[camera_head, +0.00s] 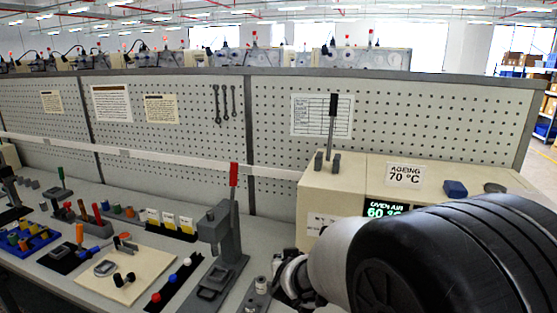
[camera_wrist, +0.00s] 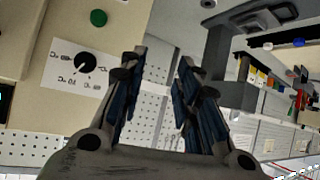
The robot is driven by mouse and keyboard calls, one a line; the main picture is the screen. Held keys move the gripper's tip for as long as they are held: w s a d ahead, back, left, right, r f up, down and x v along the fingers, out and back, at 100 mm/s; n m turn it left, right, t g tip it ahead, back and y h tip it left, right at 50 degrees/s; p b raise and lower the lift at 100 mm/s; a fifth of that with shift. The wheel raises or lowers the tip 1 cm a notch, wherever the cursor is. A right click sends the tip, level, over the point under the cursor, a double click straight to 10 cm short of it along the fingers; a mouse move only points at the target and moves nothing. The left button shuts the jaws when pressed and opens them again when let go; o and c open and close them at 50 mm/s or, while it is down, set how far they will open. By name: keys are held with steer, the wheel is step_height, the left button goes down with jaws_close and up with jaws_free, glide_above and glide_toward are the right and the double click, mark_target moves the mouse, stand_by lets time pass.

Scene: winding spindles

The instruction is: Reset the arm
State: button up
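My gripper (camera_wrist: 160,58) shows in the wrist view with its two dark fingers apart and nothing between them. In the head view my arm (camera_head: 430,258) fills the lower right corner. It hides most of my gripper, of which only dark parts (camera_head: 288,278) show beside the front of the oven. In the wrist view the oven's dial panel (camera_wrist: 80,68) and a green button (camera_wrist: 98,18) are at the left, and the grey hand press (camera_wrist: 232,60) is at the upper right.
The beige oven (camera_head: 325,195) stands behind my arm, with a lever (camera_head: 333,120) on top. The hand press (camera_head: 222,235) with a red handle is left of my gripper. A beige board (camera_head: 120,270) and a blue tray (camera_head: 28,240) lie further left. A pegboard (camera_head: 180,120) backs the bench.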

steer(key=s+d+r+g+y, duration=0.15)
steer(key=s+r, duration=0.25)
steer(key=s, duration=0.4)
steer(key=s+d+r+g+y, duration=0.15)
steer(key=s+r, duration=0.25)
steer(key=s, duration=0.4)
steer(key=s+d+g+h, duration=0.1)
steer(key=s+d, duration=0.1)
steer(key=s, duration=0.4)
steer(key=s+d+g+h, duration=0.1)
steer(key=s+d, duration=0.2)
steer(key=s, duration=0.4)
steer(key=s+d+f+m+g+h, duration=0.1)
steer(key=s+d, duration=0.2)
steer(key=s, duration=0.3)
steer(key=shift+s+d, duration=0.15)
steer(key=shift+s, duration=0.05)
